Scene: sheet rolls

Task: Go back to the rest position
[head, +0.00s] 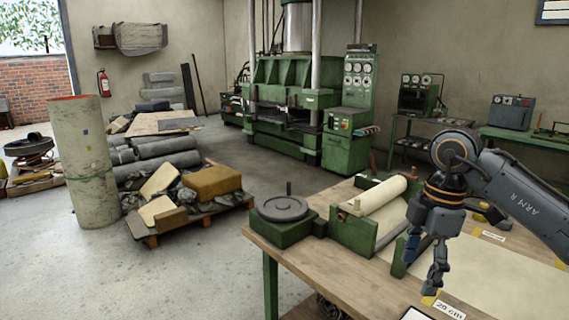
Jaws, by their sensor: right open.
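My right gripper (421,274) hangs pointing down over the wooden table (302,262) at the lower right, its fingers apart and nothing between them. Its arm comes in from the right edge. My left gripper is out of view. A cream sheet roll (376,194) rests on a green stand (352,232) to the left of my right gripper. A pale sheet (480,262) lies flat across the table behind and to the right of the gripper. The gripper hides part of the sheet.
A green round-topped device (283,210) stands at the table's left corner. A "20 cm" label (449,309) lies near the front. A pallet with foam blocks (212,181) and a tall column (84,165) stand left. Floor between pallet and table is free.

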